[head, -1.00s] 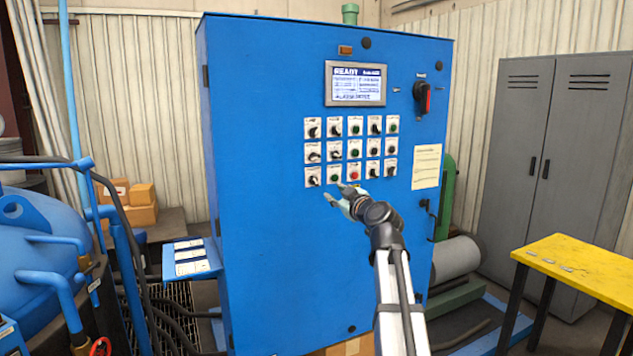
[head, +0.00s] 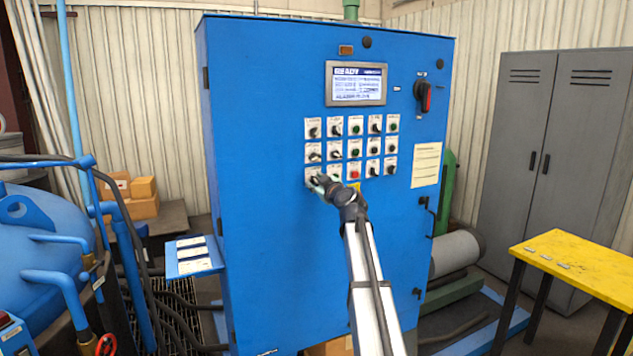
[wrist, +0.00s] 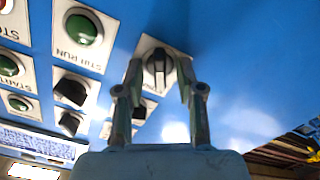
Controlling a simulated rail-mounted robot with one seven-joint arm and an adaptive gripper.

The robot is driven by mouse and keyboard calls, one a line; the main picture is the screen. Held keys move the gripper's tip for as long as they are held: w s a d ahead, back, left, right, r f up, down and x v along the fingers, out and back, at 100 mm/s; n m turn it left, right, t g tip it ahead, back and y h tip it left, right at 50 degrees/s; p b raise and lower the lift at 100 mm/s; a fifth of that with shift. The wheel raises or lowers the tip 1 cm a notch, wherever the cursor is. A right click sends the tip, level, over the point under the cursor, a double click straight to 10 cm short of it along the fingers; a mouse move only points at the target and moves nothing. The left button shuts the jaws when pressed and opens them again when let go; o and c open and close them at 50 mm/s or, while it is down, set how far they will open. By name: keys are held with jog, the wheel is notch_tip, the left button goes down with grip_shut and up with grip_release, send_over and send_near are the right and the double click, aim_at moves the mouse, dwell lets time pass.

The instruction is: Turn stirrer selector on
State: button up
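A black selector knob (wrist: 159,66) on a white plate sits between my fingertips in the wrist view. It is the lower-left control of the button grid, and in the head view its plate (head: 310,173) is partly hidden by my gripper. The knob's own label cannot be read, but the green button beside it (wrist: 83,28) reads "STIR RUN". My gripper (wrist: 158,75) is open, with one finger on each side of the knob and small gaps visible. In the head view my gripper (head: 317,182) is right at the panel face.
The blue cabinet (head: 265,250) carries rows of buttons and selectors close to my gripper. A lit display (head: 356,84) reads "READY", and a red-black main switch (head: 424,97) is at upper right. A yellow table (head: 580,265) stands at right and a blue vessel (head: 50,240) at left.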

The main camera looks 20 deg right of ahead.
grip_shut()
jog(key=shift+f+m+b, duration=0.1)
jog(key=shift+m+b, duration=0.2)
jog(key=shift+b, duration=0.1)
jog(key=shift+m+b, duration=0.9)
jog(key=shift+d+m+b, duration=0.2)
jog(key=shift+m+b, duration=1.2)
jog(key=shift+m, duration=3.3)
